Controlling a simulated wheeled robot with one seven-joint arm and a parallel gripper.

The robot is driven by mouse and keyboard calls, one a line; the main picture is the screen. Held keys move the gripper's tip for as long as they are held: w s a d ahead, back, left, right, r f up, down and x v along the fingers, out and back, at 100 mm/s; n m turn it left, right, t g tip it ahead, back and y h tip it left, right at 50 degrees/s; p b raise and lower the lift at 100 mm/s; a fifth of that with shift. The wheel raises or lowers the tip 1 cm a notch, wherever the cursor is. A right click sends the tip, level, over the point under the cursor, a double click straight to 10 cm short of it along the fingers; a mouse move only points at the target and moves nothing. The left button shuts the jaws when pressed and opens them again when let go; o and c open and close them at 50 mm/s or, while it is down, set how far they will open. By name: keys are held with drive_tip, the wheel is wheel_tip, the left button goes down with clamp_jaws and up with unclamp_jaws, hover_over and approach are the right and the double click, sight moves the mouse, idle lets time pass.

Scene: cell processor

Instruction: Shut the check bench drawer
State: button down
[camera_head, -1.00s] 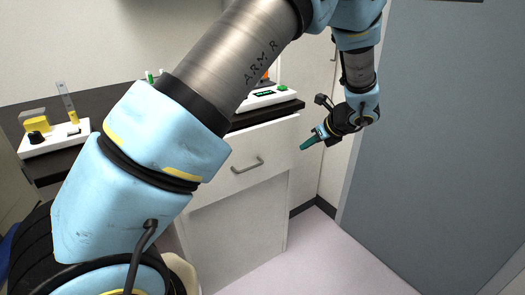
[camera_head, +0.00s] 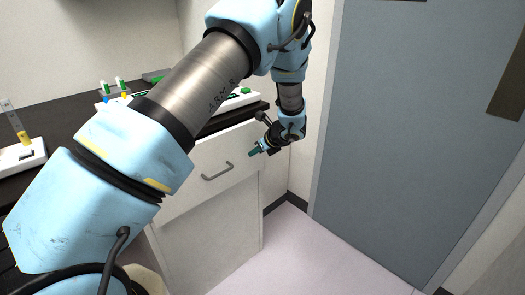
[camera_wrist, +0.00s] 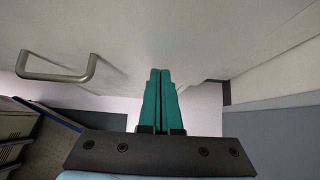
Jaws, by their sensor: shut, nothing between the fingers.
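The check bench drawer (camera_head: 198,185) has a pale front with a grey bar handle (camera_head: 217,172). Its front appears to stand a little forward of the cabinet panel below; how far it is out is hard to tell. My gripper (camera_head: 254,153) is shut and empty, with its green fingertips in front of the right part of the drawer front. In the wrist view the shut fingers (camera_wrist: 160,72) point at the pale drawer front (camera_wrist: 120,35), with the handle (camera_wrist: 57,70) to their left. Whether the tips touch the front cannot be told.
A grey-blue door (camera_head: 410,140) stands at the right. The pale floor (camera_head: 300,255) before it is clear.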

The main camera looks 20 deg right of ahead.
sight(243, 145)
drive_tip(key=shift+w+a, duration=0.15)
drive_tip(key=shift+w, duration=0.3)
drive_tip(key=w, duration=0.1)
drive_tip(key=w+a, duration=0.1)
drive_tip(key=w, duration=0.2)
drive_tip(key=shift+w+a, duration=0.35)
drive_tip(key=shift+w, duration=0.05)
drive_tip(key=shift+w+a, duration=0.1)
drive_tip(key=shift+w, duration=0.1)
